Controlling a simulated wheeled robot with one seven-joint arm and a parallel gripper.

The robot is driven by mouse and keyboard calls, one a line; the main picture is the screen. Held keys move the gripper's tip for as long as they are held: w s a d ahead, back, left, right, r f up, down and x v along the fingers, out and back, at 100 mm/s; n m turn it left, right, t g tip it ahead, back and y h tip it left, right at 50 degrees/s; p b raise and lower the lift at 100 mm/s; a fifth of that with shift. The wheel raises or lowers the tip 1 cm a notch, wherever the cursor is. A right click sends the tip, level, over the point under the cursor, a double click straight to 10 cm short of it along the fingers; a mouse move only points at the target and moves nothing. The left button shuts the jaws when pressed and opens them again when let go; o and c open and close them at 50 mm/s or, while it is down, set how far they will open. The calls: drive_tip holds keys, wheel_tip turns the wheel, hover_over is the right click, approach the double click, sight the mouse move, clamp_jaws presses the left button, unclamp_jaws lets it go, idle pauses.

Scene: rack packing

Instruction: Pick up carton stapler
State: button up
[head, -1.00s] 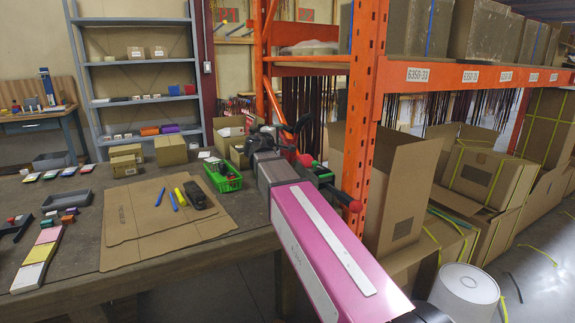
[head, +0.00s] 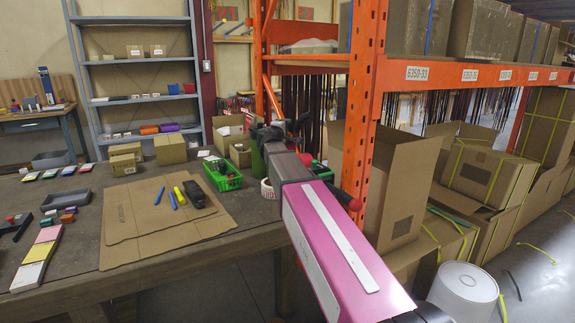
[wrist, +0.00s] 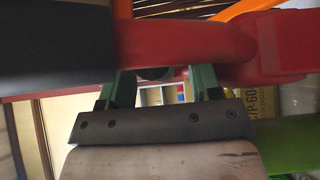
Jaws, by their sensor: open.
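A red and black tool, which looks like the carton stapler (head: 354,204), is at the right end of the table in the head view. My pink and grey arm hides much of it. My gripper (head: 280,128) is dark and open, just beyond the grey wrist, above the table's back right corner. In the wrist view a large red bar with a black section (wrist: 190,52) crosses close to the camera. It looks like part of the same tool, but I cannot tell whether it lies between the jaws.
A green basket (head: 222,178) and a tape roll (head: 267,189) are left of my arm. Flat cardboard (head: 150,225) with blue and yellow markers covers the middle of the table. The orange rack post (head: 362,110) and an open carton (head: 395,190) stand close on the right.

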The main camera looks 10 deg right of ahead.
clamp_jaws()
idle(1.3)
